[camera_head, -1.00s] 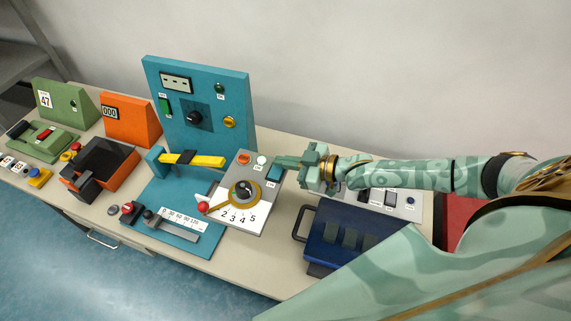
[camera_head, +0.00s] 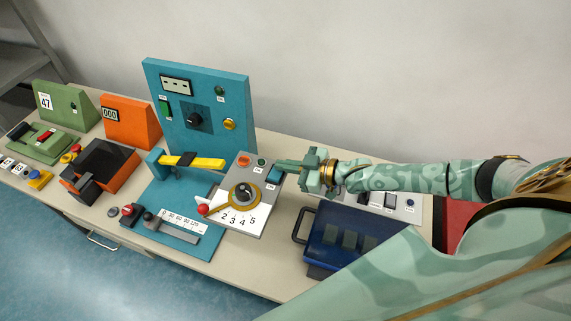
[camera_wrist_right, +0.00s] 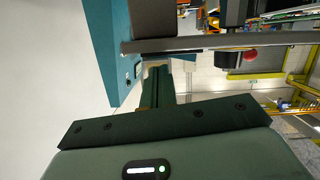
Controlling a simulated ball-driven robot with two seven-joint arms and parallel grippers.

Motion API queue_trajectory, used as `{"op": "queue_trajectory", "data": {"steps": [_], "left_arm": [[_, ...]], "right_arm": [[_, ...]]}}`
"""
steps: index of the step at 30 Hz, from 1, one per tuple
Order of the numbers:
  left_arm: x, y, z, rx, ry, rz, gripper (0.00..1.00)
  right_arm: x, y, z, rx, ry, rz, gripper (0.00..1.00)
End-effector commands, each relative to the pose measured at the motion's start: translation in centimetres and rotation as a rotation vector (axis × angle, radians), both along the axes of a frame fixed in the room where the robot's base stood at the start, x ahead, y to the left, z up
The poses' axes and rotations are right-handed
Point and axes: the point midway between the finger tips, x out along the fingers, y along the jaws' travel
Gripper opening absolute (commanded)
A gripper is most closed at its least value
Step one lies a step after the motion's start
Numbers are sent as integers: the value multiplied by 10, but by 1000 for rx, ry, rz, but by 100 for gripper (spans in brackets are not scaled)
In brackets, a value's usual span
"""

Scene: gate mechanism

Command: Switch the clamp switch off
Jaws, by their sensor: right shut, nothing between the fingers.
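The labels are too small to read, so I cannot tell for certain which control is the clamp switch. My right gripper (camera_head: 279,163) is shut and empty, its fingertips at the panel's upper right edge, just above the blue switch. Whether they touch it is unclear. In the right wrist view the dark fingers (camera_wrist_right: 157,85) reach toward the panel's edge. My left gripper is out of view.
A teal machine (camera_head: 200,100) with a yellow bar (camera_head: 205,162) stands left of the panel. A red knob (camera_head: 203,210) sits at the panel's left edge. A dark blue device (camera_head: 340,240) with a handle lies right of the panel. Orange (camera_head: 130,120) and green (camera_head: 65,105) devices stand farther left.

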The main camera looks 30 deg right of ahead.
Motion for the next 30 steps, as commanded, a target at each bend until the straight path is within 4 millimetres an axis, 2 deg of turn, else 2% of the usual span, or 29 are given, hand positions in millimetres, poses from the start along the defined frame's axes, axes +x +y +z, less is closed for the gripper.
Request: {"op": "queue_trajectory", "data": {"steps": [1, 5, 7, 15, 21, 30], "left_arm": [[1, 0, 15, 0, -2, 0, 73], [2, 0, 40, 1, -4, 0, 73], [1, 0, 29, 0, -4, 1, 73], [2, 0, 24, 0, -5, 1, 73], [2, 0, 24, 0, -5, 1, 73], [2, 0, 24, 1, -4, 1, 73]], "right_arm": [[1, -1, 16, 1, -3, -1, 0], [1, -4, 44, 3, -5, -5, 0], [-14, -19, 37, -1, -1, -6, 0], [-53, -55, 50, 2, -2, -4, 0], [-66, -67, 56, 4, -5, -4, 0], [-68, -69, 57, 4, -6, -4, 0]]}}
